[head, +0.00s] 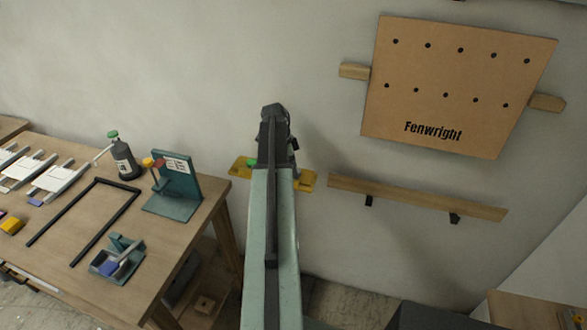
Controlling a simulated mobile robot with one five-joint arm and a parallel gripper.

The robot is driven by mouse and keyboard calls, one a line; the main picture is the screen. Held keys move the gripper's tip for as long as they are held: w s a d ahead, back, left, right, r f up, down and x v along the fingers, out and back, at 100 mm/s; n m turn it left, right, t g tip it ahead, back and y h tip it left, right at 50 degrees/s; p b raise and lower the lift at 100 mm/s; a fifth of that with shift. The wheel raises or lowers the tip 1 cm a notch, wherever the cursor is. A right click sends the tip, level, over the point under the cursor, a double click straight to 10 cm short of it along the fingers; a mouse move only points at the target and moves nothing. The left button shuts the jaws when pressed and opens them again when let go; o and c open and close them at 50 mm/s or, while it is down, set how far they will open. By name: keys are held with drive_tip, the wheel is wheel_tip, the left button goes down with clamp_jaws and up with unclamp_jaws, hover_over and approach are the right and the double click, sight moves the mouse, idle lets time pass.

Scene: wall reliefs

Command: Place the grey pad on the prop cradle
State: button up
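My arm reaches up the middle of the head view toward the wall, and its dark end, my gripper (274,112), is seen from behind. Its fingertips are hidden, so I cannot tell whether it is open, shut or holding something. Yellow parts (306,181) show on both sides of the arm, with a small green bit at the left one. The arm covers their middle, and I cannot tell whether they are the prop cradle. I cannot make out the grey pad for certain; it may be hidden behind my arm.
A wooden table (75,235) at left holds a dark frame (128,205), a dark bottle (124,160), a teal stand (178,190), a small tray (105,264) and white slides. A "Fenwright" board (455,90) hangs at right above a wooden rail (415,197). The wall between is bare.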

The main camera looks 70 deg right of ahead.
drive_tip(key=shift+r, duration=0.15)
drive_tip(key=p+v, duration=1.1)
drive_tip(key=v, duration=0.1)
drive_tip(key=shift+p, duration=0.4)
